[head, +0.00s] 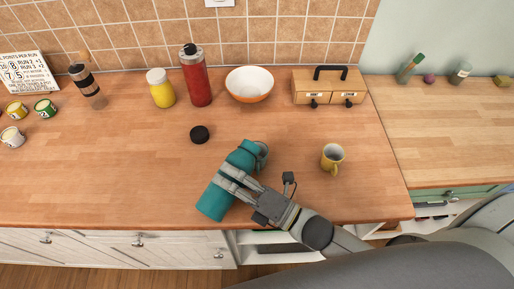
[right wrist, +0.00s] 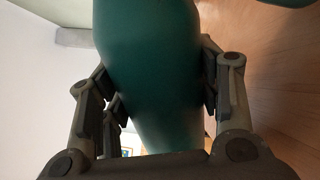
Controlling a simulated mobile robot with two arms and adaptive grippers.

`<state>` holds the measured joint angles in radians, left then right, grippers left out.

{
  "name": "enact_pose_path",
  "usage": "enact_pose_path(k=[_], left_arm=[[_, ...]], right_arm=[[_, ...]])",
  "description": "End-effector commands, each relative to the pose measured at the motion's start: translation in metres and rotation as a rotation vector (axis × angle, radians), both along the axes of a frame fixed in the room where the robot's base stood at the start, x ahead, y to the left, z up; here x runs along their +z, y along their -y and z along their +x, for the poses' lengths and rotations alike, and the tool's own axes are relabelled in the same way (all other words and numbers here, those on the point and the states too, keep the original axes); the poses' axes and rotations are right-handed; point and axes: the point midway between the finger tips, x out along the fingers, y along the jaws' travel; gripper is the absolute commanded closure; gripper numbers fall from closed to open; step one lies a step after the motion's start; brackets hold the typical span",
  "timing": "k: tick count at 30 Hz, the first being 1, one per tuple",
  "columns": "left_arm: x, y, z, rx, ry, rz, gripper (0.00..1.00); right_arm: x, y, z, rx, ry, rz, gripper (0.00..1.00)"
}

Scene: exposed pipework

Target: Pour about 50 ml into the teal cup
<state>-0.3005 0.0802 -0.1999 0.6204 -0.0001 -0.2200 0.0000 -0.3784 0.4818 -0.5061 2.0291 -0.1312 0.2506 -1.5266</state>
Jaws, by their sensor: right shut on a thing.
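A teal bottle (head: 216,198) is held by my right gripper (head: 232,180), whose fingers close around its body. In the head view the bottle is tilted, one end at lower left, the other toward upper right. In the right wrist view the bottle (right wrist: 150,60) fills the space between the fingers. Close against its upper right end is a teal piece with a pale grey round rim (head: 263,153), which looks like the teal cup, partly hidden. I cannot tell whether they touch, and no liquid shows. My left gripper is out of view.
A black cap (head: 200,134) and a yellow mug (head: 332,158) stand on the wooden counter. Along the back are a shaker (head: 88,85), yellow jar (head: 160,88), red flask (head: 195,78), orange bowl (head: 249,93) and drawer box (head: 327,88). The counter's left middle is clear.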

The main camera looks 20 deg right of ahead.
Motion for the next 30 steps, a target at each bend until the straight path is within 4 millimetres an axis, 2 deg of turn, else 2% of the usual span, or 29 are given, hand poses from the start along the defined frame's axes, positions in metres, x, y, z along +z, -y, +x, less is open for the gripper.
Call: enact_pose_path(k=[30], left_arm=[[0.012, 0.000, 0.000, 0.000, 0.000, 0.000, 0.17]], right_arm=[[0.011, 0.003, 0.003, 0.000, -0.049, 0.070, 0.86]])
